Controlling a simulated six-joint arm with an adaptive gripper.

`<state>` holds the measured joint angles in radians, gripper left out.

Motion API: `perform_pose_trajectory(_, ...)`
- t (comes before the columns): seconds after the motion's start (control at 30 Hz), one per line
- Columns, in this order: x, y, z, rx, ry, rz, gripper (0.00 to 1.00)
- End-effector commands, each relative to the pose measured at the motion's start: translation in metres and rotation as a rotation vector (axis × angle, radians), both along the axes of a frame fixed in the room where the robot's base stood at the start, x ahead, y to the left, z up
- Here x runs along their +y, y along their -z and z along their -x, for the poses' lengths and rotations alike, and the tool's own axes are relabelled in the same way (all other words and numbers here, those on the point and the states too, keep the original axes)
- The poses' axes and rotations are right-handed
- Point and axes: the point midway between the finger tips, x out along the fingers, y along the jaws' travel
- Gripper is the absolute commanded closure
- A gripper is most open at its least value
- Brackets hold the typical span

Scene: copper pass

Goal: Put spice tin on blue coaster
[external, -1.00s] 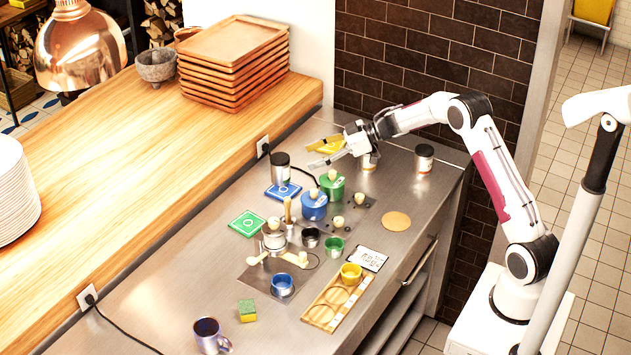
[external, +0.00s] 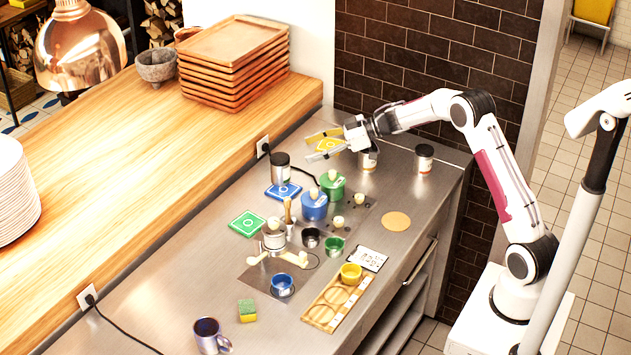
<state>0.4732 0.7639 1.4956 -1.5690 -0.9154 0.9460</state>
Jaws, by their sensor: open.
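The blue coaster (external: 291,194) lies flat on the steel counter, left of the pots. Three similar dark-lidded tins stand upright; I cannot tell which is the spice tin. One tin (external: 280,167) stands at the back edge of the blue coaster; whether it overlaps the edge is unclear. A second tin (external: 369,161) is partly hidden behind my gripper's wrist. A third tin (external: 424,159) stands at the right, near the brick wall. My gripper (external: 311,149) is open and empty, its fingers pointing left above the yellow coaster (external: 331,144), behind and right of the first tin.
The green coaster (external: 247,223) is bare. Blue pot (external: 314,207) and green pot (external: 333,188) stand in front of my gripper. A black cable runs near the first tin. Bare counter lies around a round tan mat (external: 396,221).

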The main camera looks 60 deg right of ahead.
Motion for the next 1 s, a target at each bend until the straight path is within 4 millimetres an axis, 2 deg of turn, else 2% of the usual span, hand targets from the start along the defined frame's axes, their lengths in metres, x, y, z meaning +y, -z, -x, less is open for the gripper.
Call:
perform_pose_trajectory(0.27, -0.001, -0.066, -0.006, -0.078, 0.145, 0.080, 0.44)
perform_pose_trajectory(0.47, -0.005, -0.111, 0.002, -0.114, 0.269, 0.136, 0.44)
perform_pose_trajectory(0.7, -0.008, -0.156, 0.027, -0.126, 0.410, 0.187, 0.44)
perform_pose_trajectory(1.0, -0.009, -0.193, 0.078, -0.092, 0.565, 0.229, 0.44)
